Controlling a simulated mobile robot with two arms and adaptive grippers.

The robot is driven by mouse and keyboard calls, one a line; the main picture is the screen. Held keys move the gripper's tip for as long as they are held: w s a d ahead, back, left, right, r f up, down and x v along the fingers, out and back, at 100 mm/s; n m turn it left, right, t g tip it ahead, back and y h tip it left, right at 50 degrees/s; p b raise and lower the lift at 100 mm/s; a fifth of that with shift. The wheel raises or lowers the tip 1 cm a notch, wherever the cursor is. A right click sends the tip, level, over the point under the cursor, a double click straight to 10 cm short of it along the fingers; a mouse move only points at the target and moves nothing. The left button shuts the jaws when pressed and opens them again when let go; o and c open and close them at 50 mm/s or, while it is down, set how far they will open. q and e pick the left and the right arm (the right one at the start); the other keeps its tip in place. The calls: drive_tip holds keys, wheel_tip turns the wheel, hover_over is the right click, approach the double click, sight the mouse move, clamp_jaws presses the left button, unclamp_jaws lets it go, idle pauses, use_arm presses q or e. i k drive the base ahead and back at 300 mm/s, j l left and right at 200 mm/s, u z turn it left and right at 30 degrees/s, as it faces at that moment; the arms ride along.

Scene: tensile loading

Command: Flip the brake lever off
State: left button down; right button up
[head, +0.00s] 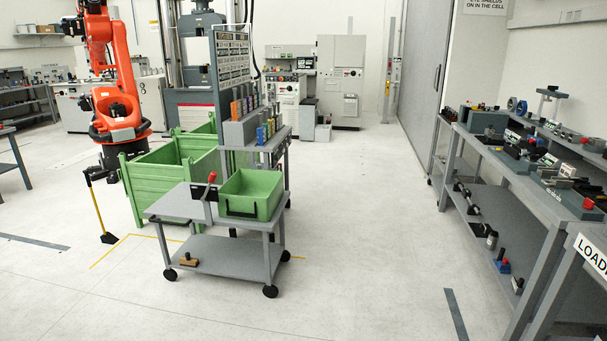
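A lever with a red knob (212,177) stands up on a small grey cart (167,206), at the left of a green bin (238,207). It has a grey arm below the red end and leans slightly. It looks like the brake lever, but it is too small to tell its exact setting. Neither of my grippers is in view.
An orange industrial robot arm (117,75) stands behind the cart on the left, with large green crates (170,170) beside it. A yellow-handled tool (99,212) stands left of the cart. Long workbenches (540,193) with parts line the right. The middle floor is clear.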

sight(214, 176)
drive_tip(key=i, duration=3.2)
drive_tip(key=u, duration=0.55)
